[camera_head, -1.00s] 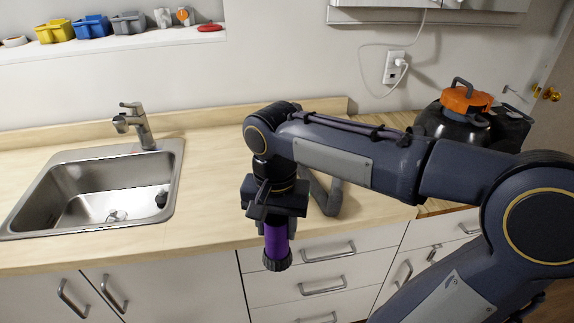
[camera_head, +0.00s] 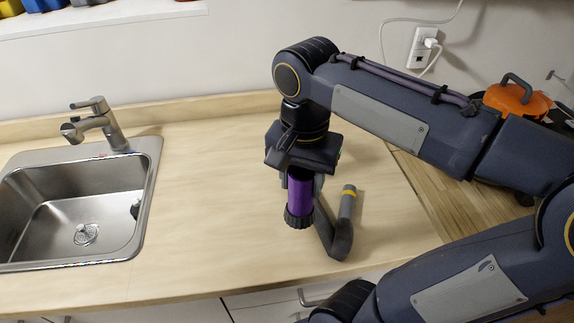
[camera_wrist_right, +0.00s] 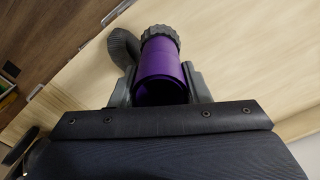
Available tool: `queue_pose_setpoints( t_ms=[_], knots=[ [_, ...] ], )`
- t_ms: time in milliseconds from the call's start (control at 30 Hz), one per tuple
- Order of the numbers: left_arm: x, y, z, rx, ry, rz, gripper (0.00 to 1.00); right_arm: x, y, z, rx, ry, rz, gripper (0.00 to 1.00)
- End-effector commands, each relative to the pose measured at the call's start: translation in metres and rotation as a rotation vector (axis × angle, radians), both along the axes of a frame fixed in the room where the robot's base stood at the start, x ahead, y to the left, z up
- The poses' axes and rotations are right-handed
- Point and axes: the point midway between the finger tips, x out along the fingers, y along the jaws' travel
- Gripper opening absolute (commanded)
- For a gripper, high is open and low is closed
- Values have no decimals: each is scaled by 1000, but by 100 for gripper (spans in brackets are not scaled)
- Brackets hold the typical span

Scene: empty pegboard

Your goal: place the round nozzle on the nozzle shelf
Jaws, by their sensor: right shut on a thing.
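The round nozzle, a purple cylinder (camera_head: 300,194) with a dark ribbed ring at its lower end, hangs upright in my right gripper (camera_head: 301,176). The gripper is shut on it, and the counter top lies behind it in the head view. In the right wrist view, the nozzle (camera_wrist_right: 160,62) sits between the two fingers of the right gripper (camera_wrist_right: 162,85). A white wall shelf (camera_head: 110,22) at the top left holds several coloured bins, cut off by the frame. I cannot tell if it is the nozzle shelf. My left gripper is not in view.
A bent grey tube with a yellow band (camera_head: 344,225) lies on the counter (camera_head: 215,215) just right of the nozzle. A steel sink (camera_head: 70,215) with a tap (camera_head: 100,125) is at the left. An orange-topped black canister (camera_head: 518,98) stands at the right, partly behind my arm.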

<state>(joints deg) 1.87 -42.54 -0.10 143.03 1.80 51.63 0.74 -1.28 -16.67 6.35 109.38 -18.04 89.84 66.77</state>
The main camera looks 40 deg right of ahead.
Motion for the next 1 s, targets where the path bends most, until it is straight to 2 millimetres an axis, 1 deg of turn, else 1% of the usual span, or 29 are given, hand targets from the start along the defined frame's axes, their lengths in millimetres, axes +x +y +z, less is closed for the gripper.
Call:
queue_pose_setpoints(
  t_ms=[167, 267, 333, 533, 600, 700, 800, 1000],
  knots=[
    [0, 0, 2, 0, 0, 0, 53, 6, -5, -3, 1, 3, 0, 2],
    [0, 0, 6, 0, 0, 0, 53, 19, -17, -10, 1, 5, -1, 2],
    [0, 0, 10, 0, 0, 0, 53, 33, -28, -17, 1, 5, -3, 2],
    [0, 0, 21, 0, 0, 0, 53, 70, -61, -40, 0, 6, -3, 2],
    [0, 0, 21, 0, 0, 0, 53, 78, -68, -56, 1, 9, -1, 2],
    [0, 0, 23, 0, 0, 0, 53, 89, -77, -73, 1, 6, -1, 2],
    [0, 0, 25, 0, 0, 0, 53, 96, -83, -84, 0, 4, 0, 2],
    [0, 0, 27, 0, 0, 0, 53, 104, -90, -97, 0, 2, -1, 2]
  ],
)
